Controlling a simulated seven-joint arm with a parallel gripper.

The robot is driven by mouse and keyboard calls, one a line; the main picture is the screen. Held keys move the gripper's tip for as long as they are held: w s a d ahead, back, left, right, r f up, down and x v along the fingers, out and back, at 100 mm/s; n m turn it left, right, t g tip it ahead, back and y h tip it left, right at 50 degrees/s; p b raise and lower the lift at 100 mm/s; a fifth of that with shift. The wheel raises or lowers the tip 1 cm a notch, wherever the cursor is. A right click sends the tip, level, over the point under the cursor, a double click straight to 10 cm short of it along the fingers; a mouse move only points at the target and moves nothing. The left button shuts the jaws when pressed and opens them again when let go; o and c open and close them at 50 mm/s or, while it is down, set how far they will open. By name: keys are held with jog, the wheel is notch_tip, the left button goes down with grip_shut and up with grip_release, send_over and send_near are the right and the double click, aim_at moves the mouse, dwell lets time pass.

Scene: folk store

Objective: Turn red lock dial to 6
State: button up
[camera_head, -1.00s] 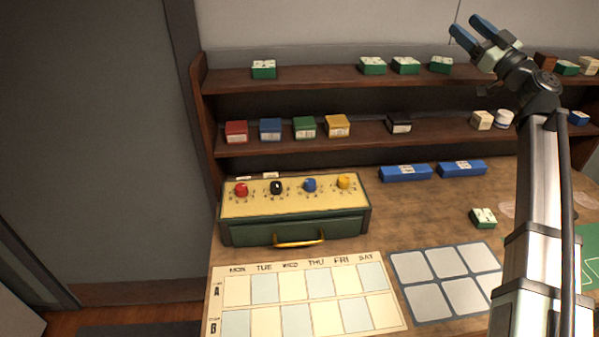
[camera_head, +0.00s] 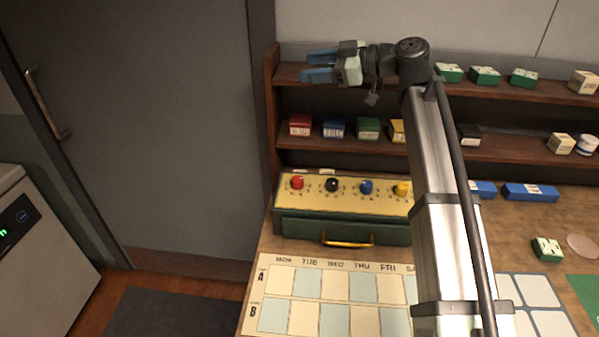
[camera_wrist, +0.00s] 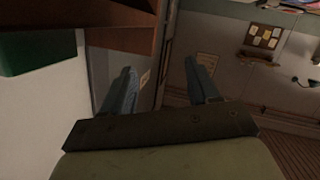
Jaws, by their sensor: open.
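The red lock dial (camera_head: 297,182) is the leftmost knob on the cream sloped top of a green lock box (camera_head: 300,228). Black, blue and yellow dials stand in a row to its right. The numbers around the red dial are too small to read. My gripper (camera_head: 310,66) is open and empty, raised at the upper shelf's left end, well above the red dial and pointing left. Its two blue fingers (camera_wrist: 162,92) stand apart in the wrist view with nothing between them. The dials do not show in the wrist view.
A wooden shelf (camera_head: 268,115) with small boxes stands behind the lock box. A weekday chart (camera_head: 305,320) lies in front of it. My arm hides part of the box's right end. A grey door (camera_head: 150,130) and open floor lie to the left.

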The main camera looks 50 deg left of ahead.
jog(key=s+a+f+h, duration=0.4)
jog(key=s, duration=0.5)
jog(key=m+t+h, duration=0.5)
jog(key=m+t, duration=0.1)
send_near(298, 178)
jog(key=x, duration=0.8)
jog(key=shift+s+a+f, duration=0.15)
jog(key=shift+f, duration=0.15)
jog(key=c, duration=1)
